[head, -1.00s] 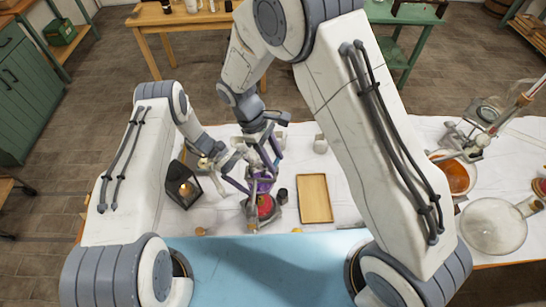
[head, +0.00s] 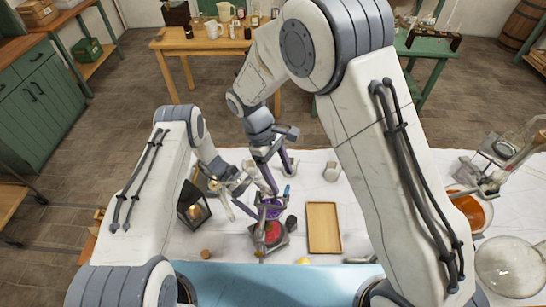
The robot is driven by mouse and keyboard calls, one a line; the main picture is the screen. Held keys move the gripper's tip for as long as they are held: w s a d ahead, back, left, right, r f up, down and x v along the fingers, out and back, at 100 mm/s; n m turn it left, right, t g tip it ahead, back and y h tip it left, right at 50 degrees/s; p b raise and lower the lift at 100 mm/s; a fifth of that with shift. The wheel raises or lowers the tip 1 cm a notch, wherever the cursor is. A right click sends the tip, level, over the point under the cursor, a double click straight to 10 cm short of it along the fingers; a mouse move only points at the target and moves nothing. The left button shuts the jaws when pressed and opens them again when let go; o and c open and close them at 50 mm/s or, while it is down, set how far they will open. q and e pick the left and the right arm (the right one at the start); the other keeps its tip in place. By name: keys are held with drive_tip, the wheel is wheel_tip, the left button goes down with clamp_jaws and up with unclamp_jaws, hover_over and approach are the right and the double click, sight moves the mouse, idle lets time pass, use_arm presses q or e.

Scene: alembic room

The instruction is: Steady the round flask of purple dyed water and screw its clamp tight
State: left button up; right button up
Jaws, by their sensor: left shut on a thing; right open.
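The round flask of purple dyed water (head: 271,208) stands at the middle of the white-topped table, partly hidden by my grippers. A red round thing (head: 268,234) sits just below it in the picture, on a dark base. A small blue part (head: 287,191), perhaps the clamp's screw, shows just right of the flask's top; the clamp itself is hard to make out. My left gripper (head: 250,195) reaches in from the left and is shut on the flask, near its upper part. My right gripper (head: 279,176) is open above the flask, fingers pointing down.
A dark lantern (head: 194,207) stands left of the flask. A wooden tray (head: 323,229) lies to the right, with a pale beaker (head: 332,171) behind it. An orange-filled bowl (head: 470,209) and a large glass vessel (head: 511,266) are at the far right.

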sight(286, 189)
use_arm(q)
drive_tip(key=shift+r, duration=0.2)
use_arm(e)
drive_tip(key=v, duration=0.8)
drive_tip(key=shift+r, duration=0.2)
drive_tip(key=shift+a, duration=0.1)
drive_tip(key=n, duration=0.1)
drive_tip(key=s+n+t, duration=0.1)
drive_tip(key=shift+s+a+n, duration=0.15)
drive_tip(key=shift+a+n, duration=0.05)
drive_tip(key=shift+n, duration=0.2)
drive_tip(key=x, duration=1.2)
drive_tip(key=shift+d, duration=0.3)
drive_tip(key=shift+r+h, duration=0.1)
drive_tip(key=shift+h, duration=0.2)
clamp_jaws()
drive_tip(key=m+g, duration=0.1)
drive_tip(key=m, duration=0.1)
drive_tip(key=shift+m, duration=0.4)
